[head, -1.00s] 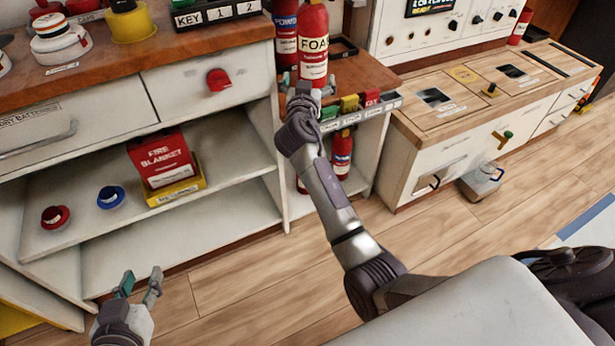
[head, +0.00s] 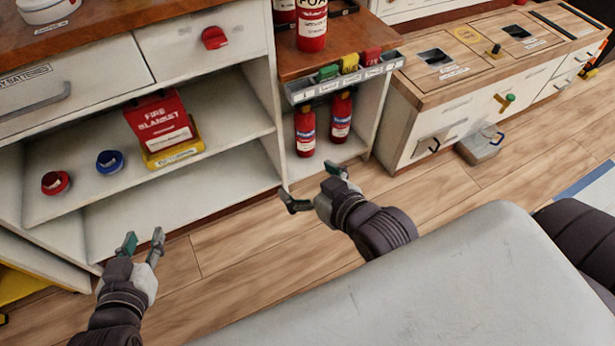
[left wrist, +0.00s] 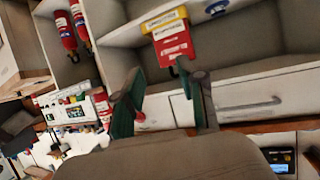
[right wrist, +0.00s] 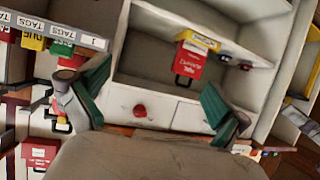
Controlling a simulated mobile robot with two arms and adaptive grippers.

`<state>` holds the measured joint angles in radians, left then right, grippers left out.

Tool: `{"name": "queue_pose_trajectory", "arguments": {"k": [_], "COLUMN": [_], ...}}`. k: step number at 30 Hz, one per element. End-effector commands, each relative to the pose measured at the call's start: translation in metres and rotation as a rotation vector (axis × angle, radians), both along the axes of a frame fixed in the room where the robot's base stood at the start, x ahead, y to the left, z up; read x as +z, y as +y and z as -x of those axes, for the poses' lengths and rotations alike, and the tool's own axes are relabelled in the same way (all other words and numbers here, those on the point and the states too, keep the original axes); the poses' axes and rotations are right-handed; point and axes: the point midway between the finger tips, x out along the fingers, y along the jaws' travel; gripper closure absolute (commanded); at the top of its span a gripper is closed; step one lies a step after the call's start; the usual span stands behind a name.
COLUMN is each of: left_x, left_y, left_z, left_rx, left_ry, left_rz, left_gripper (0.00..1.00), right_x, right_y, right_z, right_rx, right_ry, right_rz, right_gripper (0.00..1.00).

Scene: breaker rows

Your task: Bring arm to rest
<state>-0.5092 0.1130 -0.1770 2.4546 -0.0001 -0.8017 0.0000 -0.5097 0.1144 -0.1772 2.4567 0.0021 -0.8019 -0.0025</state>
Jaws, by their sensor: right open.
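My right gripper (head: 316,190) is open and empty, above the wood floor in front of the narrow shelf bay in the head view. Its two green-padded fingers stand well apart in the right wrist view (right wrist: 152,105). My left gripper (head: 141,246) is open and empty at the lower left, in front of the low cabinet shelf. Its fingers also show apart in the left wrist view (left wrist: 163,100). Neither gripper touches anything. A red foam extinguisher (head: 312,28) stands upright on the wooden top, cut off by the picture's upper edge.
Two red extinguishers (head: 305,131) stand in the narrow bay. A red fire blanket box (head: 160,122) sits in a yellow holder on the shelf, beside blue (head: 110,162) and red (head: 55,183) round items. A grey container (head: 481,146) stands by the right cabinet. The floor (head: 240,245) between is clear.

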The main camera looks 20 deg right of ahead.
Motion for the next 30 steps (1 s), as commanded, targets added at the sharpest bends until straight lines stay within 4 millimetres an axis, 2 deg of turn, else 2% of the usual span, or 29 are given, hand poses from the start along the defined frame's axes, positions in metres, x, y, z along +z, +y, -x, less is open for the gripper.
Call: {"name": "queue_pose_trajectory", "arguments": {"k": [9, 11, 14, 19, 23, 26, 29, 30], "left_x": [0.002, -0.003, -0.021, -0.087, -0.143, -0.181, -0.212, -0.222], "left_y": [0.001, 0.001, 0.001, 0.003, 0.010, 0.017, 0.027, 0.031], "left_z": [-0.002, -0.003, -0.007, -0.002, 0.024, 0.056, 0.097, 0.116], "left_rx": [0.001, 0.002, 0.001, 0.003, 0.004, 0.005, 0.006, 0.007], "left_ry": [-0.003, 0.014, 0.072, 0.245, 0.389, 0.499, 0.609, 0.653], "left_rz": [-0.003, -0.007, -0.019, -0.056, -0.086, -0.109, -0.133, -0.143], "left_gripper": [0.60, 0.60, 0.60, 0.60, 0.60, 0.60, 0.60, 0.60], "right_x": [-0.001, -0.004, -0.023, -0.088, -0.144, -0.182, -0.213, -0.223], "right_y": [0.000, 0.000, 0.000, -0.003, -0.009, -0.017, -0.027, -0.032], "right_z": [-0.001, -0.003, -0.007, -0.001, 0.024, 0.055, 0.097, 0.116], "right_rx": [-0.002, -0.002, -0.003, -0.005, -0.007, -0.008, -0.009, -0.010], "right_ry": [0.004, 0.019, 0.075, 0.247, 0.390, 0.500, 0.610, 0.654], "right_rz": [0.001, 0.004, 0.016, 0.053, 0.085, 0.109, 0.133, 0.143], "right_gripper": [0.00, 0.00, 0.00, 0.00, 0.00, 0.00, 0.00, 0.00]}}
